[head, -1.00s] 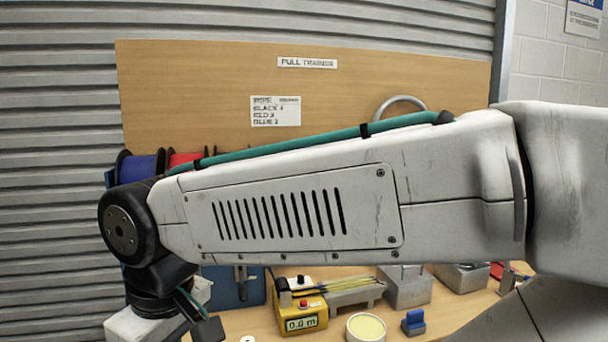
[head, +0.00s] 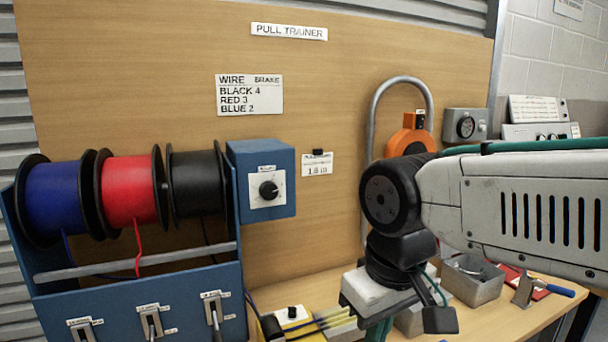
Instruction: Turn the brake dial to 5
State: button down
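The brake dial (head: 268,189) is a round black knob on a white plate, on the front of a blue box right of the wire spools. Its pointer is too small to read surely. A card (head: 249,95) on the board lists wire and brake: black 4, red 3, blue 2. The wrist end of my arm (head: 372,290) hangs right of and below the dial, well apart from it. My gripper's fingers do not show clearly, so their opening cannot be told.
Blue (head: 56,198), red (head: 131,190) and black (head: 196,183) spools stand in a blue rack with levers (head: 215,312). An orange device (head: 410,138) and a grey metal hoop are at right. Metal boxes (head: 470,280) stand on the wooden bench. The space before the dial is clear.

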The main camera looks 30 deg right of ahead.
aim_at(269, 190)
jog(key=z, duration=0.05)
jog(key=k, duration=1.3)
jog(key=z, duration=0.6)
jog(key=i, duration=0.4)
jog(key=z, duration=0.65)
jog(key=i, duration=1.05)
jog(key=u, duration=0.5)
